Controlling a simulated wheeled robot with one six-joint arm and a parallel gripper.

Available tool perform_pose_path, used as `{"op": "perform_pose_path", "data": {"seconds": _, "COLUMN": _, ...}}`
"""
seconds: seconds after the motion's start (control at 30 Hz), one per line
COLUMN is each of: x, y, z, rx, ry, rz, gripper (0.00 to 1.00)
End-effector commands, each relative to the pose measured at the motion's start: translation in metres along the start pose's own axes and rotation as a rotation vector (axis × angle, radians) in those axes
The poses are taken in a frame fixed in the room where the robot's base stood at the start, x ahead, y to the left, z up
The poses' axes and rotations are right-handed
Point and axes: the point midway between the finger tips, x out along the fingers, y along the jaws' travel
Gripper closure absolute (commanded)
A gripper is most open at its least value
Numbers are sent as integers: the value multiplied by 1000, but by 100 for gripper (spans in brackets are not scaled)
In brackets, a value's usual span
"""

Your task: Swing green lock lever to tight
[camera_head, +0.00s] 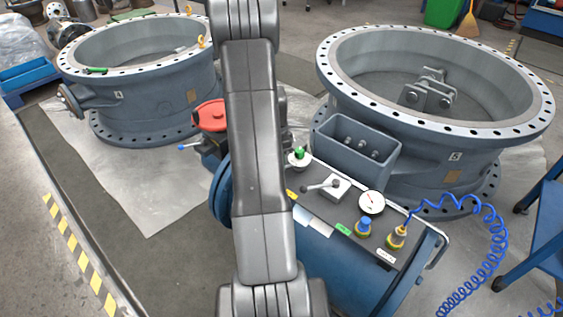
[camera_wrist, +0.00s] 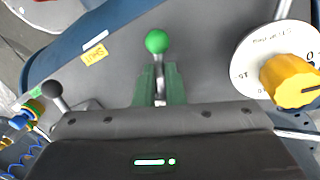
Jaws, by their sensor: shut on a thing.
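The green lock lever (camera_wrist: 157,41) shows in the wrist view as a round green ball on a metal stem, standing up from the dark panel top. My gripper (camera_wrist: 160,88) has its two green fingers closed on either side of the stem, below the ball. The lever's pivot is hidden by the fingers and the dark gripper body. I cannot make out a tight mark in either view.
A yellow knob (camera_wrist: 291,81) on a white dial stands right of the lever in the wrist view. A black-ball lever (camera_wrist: 52,90) stands left. The head view shows a gauge (camera_head: 371,202), a coiled blue hose (camera_head: 488,250) and a large flanged valve body (camera_head: 450,150).

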Motion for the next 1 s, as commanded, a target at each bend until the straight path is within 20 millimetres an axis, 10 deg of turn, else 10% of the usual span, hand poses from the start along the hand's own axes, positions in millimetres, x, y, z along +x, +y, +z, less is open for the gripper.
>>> {"op": "perform_pose_path", "data": {"seconds": 0.6, "x": -2, "y": -4, "z": -1, "rx": 44, "ry": -7, "rz": -5, "gripper": 100}}
{"op": "perform_pose_path", "data": {"seconds": 0.73, "x": -1, "y": -4, "z": -1, "rx": 43, "ry": -7, "rz": -4, "gripper": 68}}
{"op": "perform_pose_path", "data": {"seconds": 1.0, "x": -2, "y": -3, "z": -1, "rx": 42, "ry": -8, "rz": -2, "gripper": 68}}
